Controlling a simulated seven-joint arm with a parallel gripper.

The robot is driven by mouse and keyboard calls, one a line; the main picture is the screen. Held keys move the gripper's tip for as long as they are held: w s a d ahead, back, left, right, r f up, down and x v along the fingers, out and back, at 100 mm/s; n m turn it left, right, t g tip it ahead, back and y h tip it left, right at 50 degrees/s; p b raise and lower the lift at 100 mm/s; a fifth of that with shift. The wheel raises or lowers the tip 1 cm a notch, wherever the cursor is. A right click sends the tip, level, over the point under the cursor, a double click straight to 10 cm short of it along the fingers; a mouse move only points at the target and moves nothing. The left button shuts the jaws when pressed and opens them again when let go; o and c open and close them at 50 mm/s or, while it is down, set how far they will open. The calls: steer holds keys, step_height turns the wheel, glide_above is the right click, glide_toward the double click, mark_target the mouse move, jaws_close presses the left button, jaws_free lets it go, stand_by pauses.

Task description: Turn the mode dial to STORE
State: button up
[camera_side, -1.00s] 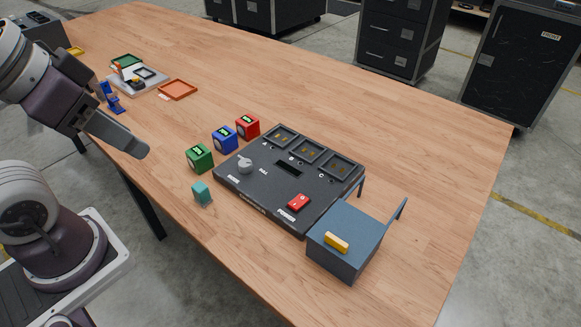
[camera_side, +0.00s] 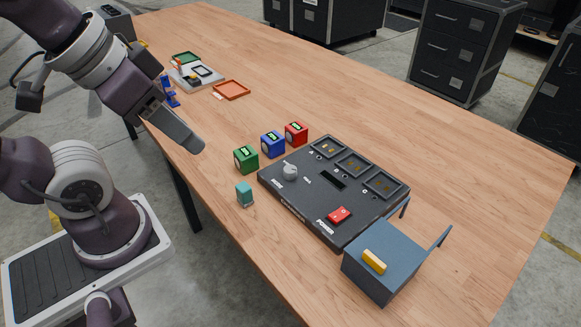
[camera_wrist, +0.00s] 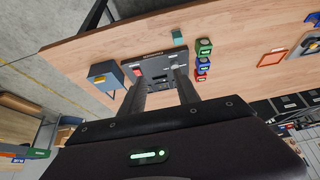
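The mode dial (camera_side: 290,172) is a light grey knob with a pointer, on the left part of a dark control panel (camera_side: 318,215). Its pointer leans toward the back left in the side view. Small white labels (camera_side: 277,184) lie by it, too small to read surely. My gripper (camera_side: 198,147) is in the air left of the panel, apart from the dial. In the wrist view my gripper (camera_wrist: 163,84) shows two fingers spread with nothing held.
Green (camera_side: 246,160), blue (camera_side: 272,144) and red (camera_side: 296,133) cubes stand behind the dial's side of the panel. A teal block (camera_side: 244,195) stands near its front left corner. A red rocker switch (camera_side: 338,215) and a blue-grey box (camera_side: 385,262) with a yellow handle are at right.

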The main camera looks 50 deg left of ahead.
steer(key=shift+o, duration=0.8)
steer(key=w+a+m+g+y, duration=0.1)
steer(key=w+m+g, duration=0.1)
steer(key=w+m, duration=0.3)
steer(key=w, duration=0.2)
steer(key=shift+w+a+f+m, duration=0.3)
steer(key=shift+w+f, duration=0.05)
steer(key=shift+w, duration=0.05)
steer(key=m+g+h, duration=0.1)
steer(key=m+g, duration=0.3)
steer(key=m, duration=0.9)
glide_above(291, 169)
step_height(291, 169, down, 15)
steer(key=shift+w+f, duration=0.1)
steer(key=shift+w, duration=0.05)
step_height(291, 169, down, 7)
steer(key=shift+r, duration=0.2)
steer(key=shift+f, duration=0.35)
jaws_close()
